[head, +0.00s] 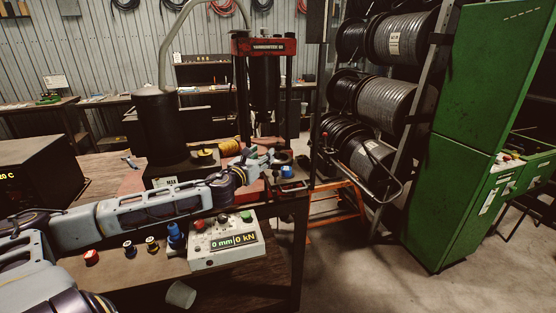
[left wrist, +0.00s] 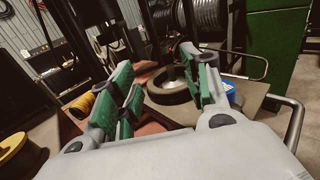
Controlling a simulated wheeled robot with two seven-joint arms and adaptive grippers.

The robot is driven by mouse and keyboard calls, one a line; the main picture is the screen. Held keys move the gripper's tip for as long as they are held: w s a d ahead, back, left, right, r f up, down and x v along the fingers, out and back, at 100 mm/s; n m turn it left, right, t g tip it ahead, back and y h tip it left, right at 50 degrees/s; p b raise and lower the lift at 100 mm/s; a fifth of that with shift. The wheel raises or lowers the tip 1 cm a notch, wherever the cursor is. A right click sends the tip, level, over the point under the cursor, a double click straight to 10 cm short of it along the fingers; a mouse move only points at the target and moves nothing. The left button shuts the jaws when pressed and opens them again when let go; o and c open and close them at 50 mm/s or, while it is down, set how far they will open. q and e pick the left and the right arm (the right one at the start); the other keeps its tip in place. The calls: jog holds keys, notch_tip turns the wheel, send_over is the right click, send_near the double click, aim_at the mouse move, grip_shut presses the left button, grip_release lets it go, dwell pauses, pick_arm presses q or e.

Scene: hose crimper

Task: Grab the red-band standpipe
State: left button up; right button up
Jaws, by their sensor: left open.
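A small red-banded piece (head: 91,257) stands on the wooden bench at the lower left in the head view; it appears to be the red-band standpipe, though its shape is hard to make out. My left gripper (head: 262,160) is well to its right and farther back, at the press. In the left wrist view my left gripper (left wrist: 163,95) has its green-padded fingers apart and nothing held. A dark round disc with a metal centre (left wrist: 172,83) shows beyond the fingers. The red-banded piece is not seen in the wrist view. My right gripper is not in view.
Dark-banded (head: 129,249) and yellow-banded (head: 151,244) pieces and a blue piece (head: 175,237) stand in a row left of the control box (head: 224,241). A pale cup (head: 181,294) is in front. The red-topped press (head: 264,47) stands behind. A green cabinet (head: 463,190) is at right.

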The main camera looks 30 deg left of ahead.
aim_at(278, 152)
pick_arm(q)
jog(key=shift+w, duration=0.35)
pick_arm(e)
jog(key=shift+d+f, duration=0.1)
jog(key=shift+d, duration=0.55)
pick_arm(q)
jog(key=shift+w, duration=0.25)
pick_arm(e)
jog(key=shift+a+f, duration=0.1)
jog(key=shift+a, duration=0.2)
pick_arm(q)
jog(key=shift+w+a, duration=0.1)
jog(key=shift+w+a+r, duration=0.1)
jog(key=shift+w+a, duration=0.1)
jog(key=shift+w, duration=0.45)
jog(key=shift+w+d+p, duration=0.1)
jog(key=shift+w+p, duration=0.25)
jog(key=shift+w, duration=0.85)
jog(key=shift+w+p, duration=0.35)
jog(key=shift+w, duration=0.55)
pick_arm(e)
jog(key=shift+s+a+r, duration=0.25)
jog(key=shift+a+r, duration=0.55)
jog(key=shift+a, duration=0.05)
